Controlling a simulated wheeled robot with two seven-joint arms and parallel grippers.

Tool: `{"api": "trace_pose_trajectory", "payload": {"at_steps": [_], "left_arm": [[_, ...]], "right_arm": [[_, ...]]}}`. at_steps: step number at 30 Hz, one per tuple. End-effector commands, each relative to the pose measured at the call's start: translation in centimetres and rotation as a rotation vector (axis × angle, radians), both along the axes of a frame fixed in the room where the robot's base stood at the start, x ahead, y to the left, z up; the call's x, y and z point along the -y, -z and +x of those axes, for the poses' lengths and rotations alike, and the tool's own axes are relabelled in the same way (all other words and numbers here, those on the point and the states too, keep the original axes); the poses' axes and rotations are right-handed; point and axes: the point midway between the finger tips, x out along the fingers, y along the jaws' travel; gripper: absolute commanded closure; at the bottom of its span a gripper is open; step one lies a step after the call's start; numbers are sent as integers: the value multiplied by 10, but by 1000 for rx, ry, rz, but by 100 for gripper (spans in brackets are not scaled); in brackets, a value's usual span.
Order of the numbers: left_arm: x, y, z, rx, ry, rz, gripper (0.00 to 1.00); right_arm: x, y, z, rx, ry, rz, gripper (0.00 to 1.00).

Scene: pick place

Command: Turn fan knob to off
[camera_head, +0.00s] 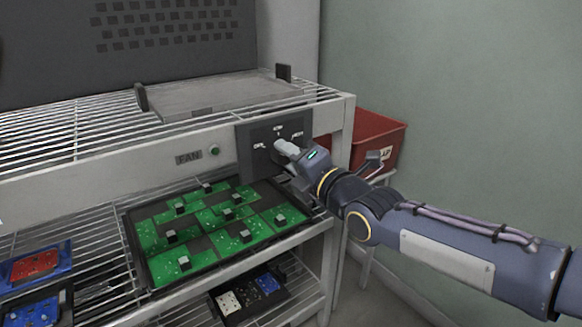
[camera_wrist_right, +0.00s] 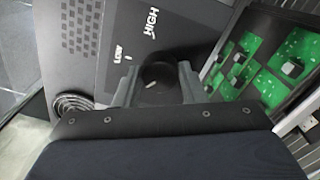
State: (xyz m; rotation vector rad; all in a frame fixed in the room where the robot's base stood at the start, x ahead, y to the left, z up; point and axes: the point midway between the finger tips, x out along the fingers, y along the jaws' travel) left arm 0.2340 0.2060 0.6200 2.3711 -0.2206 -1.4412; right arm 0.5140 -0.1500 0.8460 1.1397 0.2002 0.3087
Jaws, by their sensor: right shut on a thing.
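The fan knob (camera_wrist_right: 158,82) is a dark round knob with a light pointer mark, on a dark panel (camera_head: 262,134) at the right end of the shelf front. In the head view the panel's labels are small, and my gripper covers most of the knob. In the right wrist view the words LOW and HIGH show above the knob. My right gripper (camera_head: 283,152) is at the panel, its fingers on both sides of the knob and shut on it; it also shows in the right wrist view (camera_wrist_right: 156,84). My left gripper is not in view.
A FAN label (camera_head: 188,158) and a small round light (camera_head: 214,150) sit left of the panel. Green circuit boards (camera_head: 215,225) lie in a black tray below. A red bin (camera_head: 377,138) stands behind my right wrist. A grey flat tray (camera_head: 225,97) lies on top.

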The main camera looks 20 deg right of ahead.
Motion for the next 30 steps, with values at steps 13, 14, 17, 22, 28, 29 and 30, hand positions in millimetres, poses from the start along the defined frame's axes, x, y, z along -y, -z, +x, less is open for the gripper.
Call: {"api": "trace_pose_trajectory", "payload": {"at_steps": [13,14,17,22,28,29,30], "left_arm": [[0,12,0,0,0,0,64],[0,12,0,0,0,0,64],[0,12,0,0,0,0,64],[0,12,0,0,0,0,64],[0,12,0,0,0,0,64],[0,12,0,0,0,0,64],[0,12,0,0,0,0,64]], "right_arm": [[0,0,0,41,1,-111,86],[0,0,0,41,1,-113,86],[0,0,0,42,0,-115,86],[0,-1,0,42,0,-115,86],[0,-1,0,41,0,-114,48],[0,-1,0,41,0,-114,44],[0,-1,0,41,0,-114,41]]}}
